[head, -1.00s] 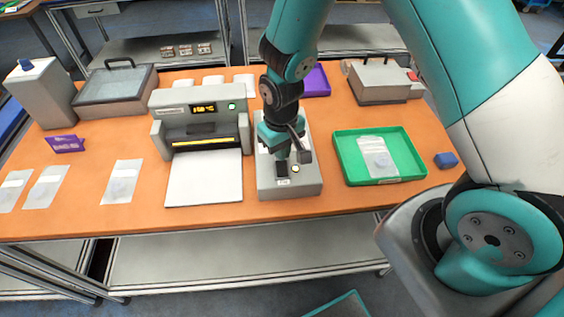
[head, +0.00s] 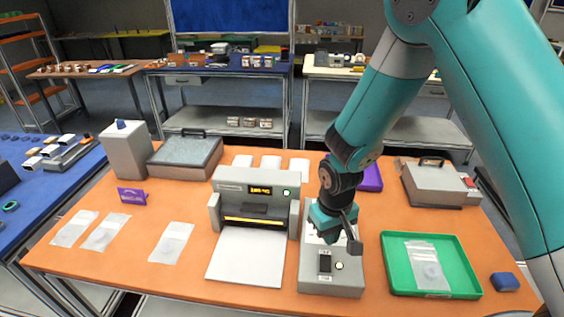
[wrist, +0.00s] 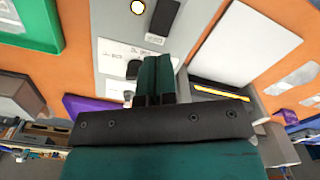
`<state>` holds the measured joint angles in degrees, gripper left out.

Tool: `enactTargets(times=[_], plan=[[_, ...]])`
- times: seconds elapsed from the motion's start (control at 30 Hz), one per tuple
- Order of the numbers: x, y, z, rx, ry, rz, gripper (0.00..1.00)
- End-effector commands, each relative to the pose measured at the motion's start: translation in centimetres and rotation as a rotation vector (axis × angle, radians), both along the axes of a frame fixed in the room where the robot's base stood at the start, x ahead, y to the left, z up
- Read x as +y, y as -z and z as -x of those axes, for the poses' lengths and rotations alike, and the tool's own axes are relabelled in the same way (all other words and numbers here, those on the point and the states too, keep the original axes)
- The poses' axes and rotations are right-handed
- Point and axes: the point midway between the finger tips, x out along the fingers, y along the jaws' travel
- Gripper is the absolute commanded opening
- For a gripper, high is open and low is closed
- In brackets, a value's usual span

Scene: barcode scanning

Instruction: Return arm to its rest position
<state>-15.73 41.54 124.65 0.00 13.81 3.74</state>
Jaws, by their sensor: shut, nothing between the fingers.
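My gripper (wrist: 158,80) is shut and empty, its two dark teal fingers pressed together in the wrist view. In the head view it hangs from my raised arm above the grey scanning station (head: 330,278) at the table's front, to the right of the sealing machine (head: 255,202). The station has a dark screen, a small lit round button and a white label sheet (wrist: 125,57), which shows in the wrist view beyond the fingers. The head view does not show clearly how high the fingers are above the station.
A green tray (head: 388,262) with a clear packet (head: 425,265) stands to the right, with a blue block (head: 505,281) beside it. A grey case (head: 440,184) and a purple bin (head: 371,178) are behind. Several flat pouches lie on the left of the orange table (head: 130,275).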

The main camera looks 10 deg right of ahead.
Motion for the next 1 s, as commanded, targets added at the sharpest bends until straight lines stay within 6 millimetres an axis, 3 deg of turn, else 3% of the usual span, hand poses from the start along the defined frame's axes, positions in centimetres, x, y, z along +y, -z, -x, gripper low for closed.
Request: enactTargets(times=[0.13, 0.27, 0.4, 0.6, 0.8, 1.0], plan=[[0.5, -1.1, 0.3, -0.006, -0.009, -0.025, 0.0], [1.9, -4.5, 1.7, -0.019, -0.046, -0.098, 0.0], [3.4, -9.0, 5.4, -0.033, -0.125, -0.2, 0.0], [4.5, -13.3, 12.5, -0.055, -0.273, -0.307, 0.0], [4.6, -14.9, 17.4, -0.071, -0.379, -0.352, 0.0], [4.5, -15.3, 18.6, -0.073, -0.406, -0.359, 0.0]])
